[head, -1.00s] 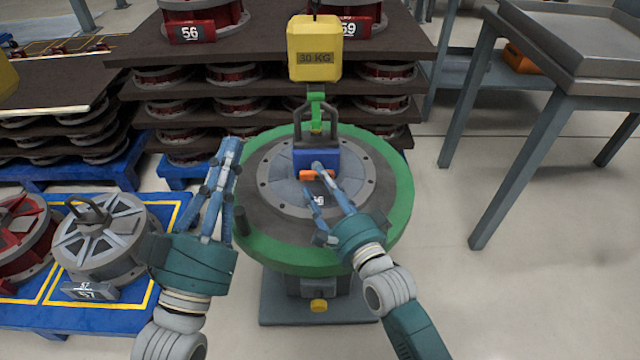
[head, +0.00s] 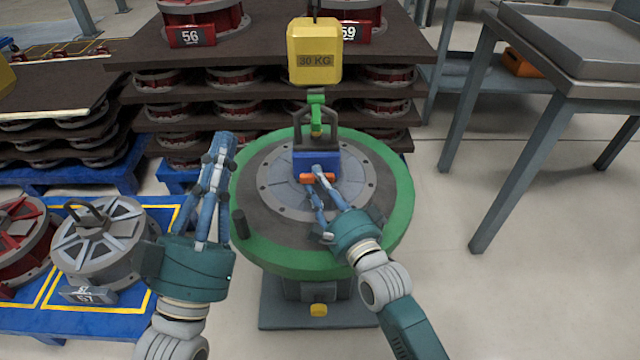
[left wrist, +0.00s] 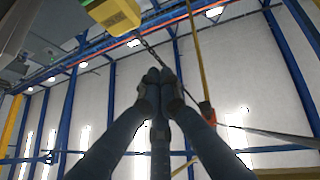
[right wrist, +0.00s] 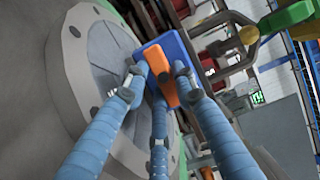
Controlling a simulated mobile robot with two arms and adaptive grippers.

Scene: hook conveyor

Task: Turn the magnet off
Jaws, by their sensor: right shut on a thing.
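The magnet is a blue block (head: 304,158) with an orange lever (head: 305,177) on its near side. It sits on the grey round part (head: 275,185) on the green-rimmed turntable (head: 402,205), below a green hook (head: 316,112) and a dark handle frame. My right gripper (head: 314,184) is at the block's near side, shut on the orange lever. In the right wrist view the fingers (right wrist: 162,85) sit around the orange lever (right wrist: 160,78), against the blue block (right wrist: 180,57). My left gripper (head: 220,150) is raised left of the turntable; its fingertips (left wrist: 160,76) meet with nothing between them.
A yellow 30 KG block (head: 314,45) hangs above the hook. Stacked shelves of red wheel parts stand behind. A blue pallet (head: 100,318) with grey and red parts lies at left. A grey metal table (head: 570,75) stands at right, with clear floor between.

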